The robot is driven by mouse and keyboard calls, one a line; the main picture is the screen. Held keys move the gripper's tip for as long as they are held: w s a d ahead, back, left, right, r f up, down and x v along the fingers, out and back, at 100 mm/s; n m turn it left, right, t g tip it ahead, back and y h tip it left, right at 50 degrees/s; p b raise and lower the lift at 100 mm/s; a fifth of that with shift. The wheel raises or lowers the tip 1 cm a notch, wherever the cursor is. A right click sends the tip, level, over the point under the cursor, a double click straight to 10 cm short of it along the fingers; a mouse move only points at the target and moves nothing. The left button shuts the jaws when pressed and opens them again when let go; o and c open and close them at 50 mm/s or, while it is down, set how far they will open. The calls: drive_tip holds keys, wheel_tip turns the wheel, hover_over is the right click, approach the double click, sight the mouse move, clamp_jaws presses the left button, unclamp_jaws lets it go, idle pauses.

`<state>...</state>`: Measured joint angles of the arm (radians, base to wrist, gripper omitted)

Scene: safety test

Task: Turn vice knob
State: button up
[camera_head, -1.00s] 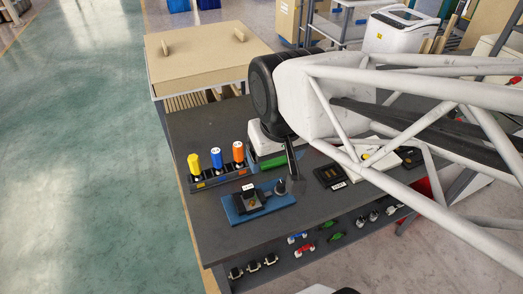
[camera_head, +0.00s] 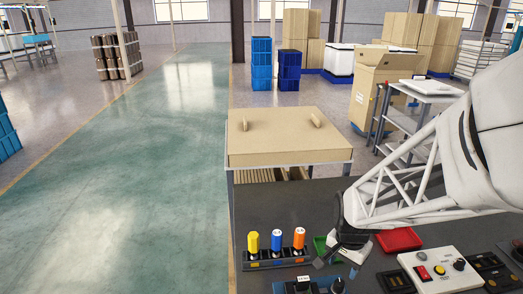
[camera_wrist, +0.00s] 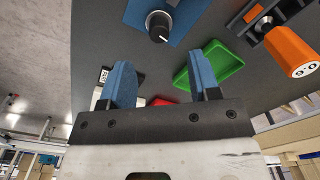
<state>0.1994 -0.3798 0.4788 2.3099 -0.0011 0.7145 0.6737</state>
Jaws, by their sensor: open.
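The vice (camera_head: 299,287) with a blue base sits at the lower edge of the head view, partly cut off. Its dark round knob (camera_head: 337,286) is at its right end. In the wrist view the black knob (camera_wrist: 160,26) with a white mark stands on the blue base (camera_wrist: 188,14) at the top, beyond the fingertips. My gripper (camera_head: 336,266) is just behind the knob in the head view. In the wrist view my gripper (camera_wrist: 163,72) has its two blue-padded fingers spread apart, with nothing between them. The knob is apart from the fingers.
A black rack (camera_head: 277,260) holds yellow, blue and orange bottles left of my gripper. A green tray (camera_head: 321,247) lies beside it, and a red tray (camera_head: 400,240) is to the right. A white switch box (camera_head: 441,268) stands right. The dark tabletop (camera_head: 275,205) behind is clear.

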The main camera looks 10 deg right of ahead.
sight(340, 282)
drive_tip(key=shift+w+d+f+m, duration=0.1)
drive_tip(key=shift+d+f+m, duration=0.1)
drive_tip(key=shift+f, duration=0.3)
drive_tip(key=shift+w+d+f+m, duration=0.1)
drive_tip(key=shift+d+f+m, duration=0.1)
drive_tip(key=shift+f, duration=0.3)
drive_tip(key=shift+f, duration=0.15)
drive_tip(key=shift+f, duration=3.75)
drive_tip(key=shift+c, duration=0.3)
drive_tip(key=c, duration=0.9)
drive_tip(key=shift+o, duration=0.2)
